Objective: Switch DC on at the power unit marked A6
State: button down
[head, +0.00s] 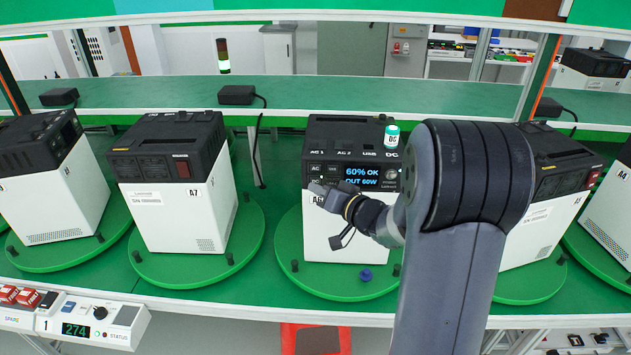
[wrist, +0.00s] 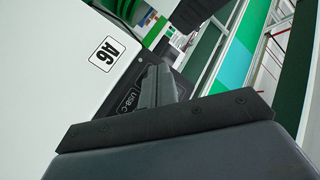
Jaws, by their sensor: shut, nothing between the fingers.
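The power unit marked A6 (head: 340,233) stands on a green turntable in the middle of the head view, its black control panel facing me. Its lit display (head: 366,177) reads "60% OK" and "OUT 60W". A small green light (head: 322,177) shows just above the fingertips. In the wrist view, the A6 label (wrist: 104,52) is clear and my shut fingers (wrist: 160,84) lie close to the panel near "USB-C"; contact cannot be told.
Unit A7 (head: 176,210) stands to the left, and another unit (head: 533,232) to the right, partly behind my arm. Pegs and a blue knob (head: 366,274) stand on the turntable's front rim.

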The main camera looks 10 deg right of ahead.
jog(key=shift+s, duration=0.1)
jog(key=s, duration=0.1)
jog(key=s+a, duration=0.1)
jog(key=s, duration=0.2)
jog(key=shift+s+a, duration=0.35)
jog(key=shift+s, duration=0.05)
jog(key=shift+w, duration=0.15)
dwell(0.6)
jog(key=s+b, duration=0.1)
jog(key=s, duration=0.1)
jog(key=s+a, duration=0.1)
jog(key=s, duration=0.1)
jog(key=shift+b, duration=0.4)
jog(key=shift+w, duration=0.2)
dwell(0.3)
